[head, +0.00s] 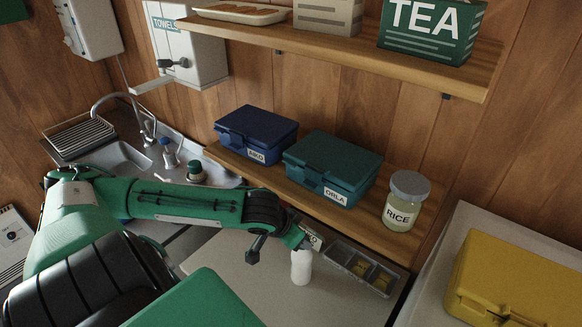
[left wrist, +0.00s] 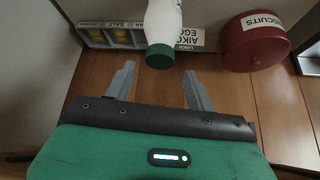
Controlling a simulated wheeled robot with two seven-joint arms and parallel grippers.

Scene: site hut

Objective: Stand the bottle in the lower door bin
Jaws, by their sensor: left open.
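The bottle is white with a green cap; in the left wrist view the bottle (left wrist: 164,22) shows its cap (left wrist: 160,56) just beyond my fingertips, roughly centred between them. In the head view the bottle (head: 300,267) is on the pale surface below the wooden shelf, its upper part hidden by my gripper. My left gripper (left wrist: 158,76) is open and empty, its two grey fingers apart; in the head view it (head: 305,242) is at the top of the bottle. I cannot tell whether it touches. No door bin can be made out. My right gripper is not in view.
A grey divided tray (head: 362,266) stands right of the bottle, and a red biscuits tin (left wrist: 250,40) shows in the wrist view. The lower shelf holds a blue box (head: 257,133), a teal box (head: 331,167) and a rice jar (head: 406,203). A yellow case (head: 510,280) is at right.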

